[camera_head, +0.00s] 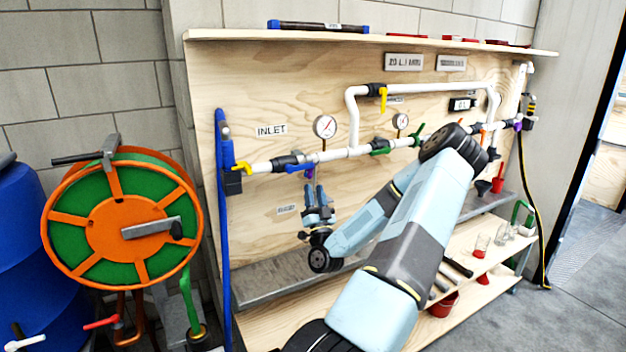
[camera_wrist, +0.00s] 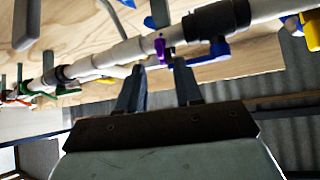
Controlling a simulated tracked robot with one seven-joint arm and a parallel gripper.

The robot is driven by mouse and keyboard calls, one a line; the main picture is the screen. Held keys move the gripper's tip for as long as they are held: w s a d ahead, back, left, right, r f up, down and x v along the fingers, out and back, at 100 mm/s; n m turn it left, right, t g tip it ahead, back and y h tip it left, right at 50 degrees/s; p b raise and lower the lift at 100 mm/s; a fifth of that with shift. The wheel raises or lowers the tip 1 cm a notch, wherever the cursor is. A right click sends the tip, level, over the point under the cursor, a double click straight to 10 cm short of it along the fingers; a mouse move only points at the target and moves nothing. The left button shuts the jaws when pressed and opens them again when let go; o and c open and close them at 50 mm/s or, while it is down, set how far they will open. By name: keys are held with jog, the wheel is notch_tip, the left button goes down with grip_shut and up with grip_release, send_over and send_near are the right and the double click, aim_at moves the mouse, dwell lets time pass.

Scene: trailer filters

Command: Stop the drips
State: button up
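A white pipe run (camera_head: 338,154) crosses a plywood panel, with a yellow-handled valve (camera_head: 243,167) near the INLET label and a blue-handled valve (camera_head: 299,167) to its right. Green-handled valves (camera_head: 380,150) sit farther along, and a yellow-handled valve (camera_head: 383,97) is on the upper loop. My gripper (camera_head: 318,192) is below the pipe near the blue handle, fingers pointing up. In the wrist view my gripper (camera_wrist: 160,68) has its fingers apart with nothing between them. A purple fitting (camera_wrist: 160,48) and the blue handle (camera_wrist: 196,54) are just beyond the fingertips. I cannot make out any drip.
Two gauges (camera_head: 325,126) stand above the pipe. A grey ledge (camera_head: 262,276) and a lower shelf with jars (camera_head: 481,244) and a red pot (camera_head: 443,304) lie below. A hose reel (camera_head: 117,227) is at left. Open floor (camera_head: 575,300) shows at right.

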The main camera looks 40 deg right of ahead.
aim_at(310, 171)
jog(key=shift+x, duration=2.6)
grip_shut()
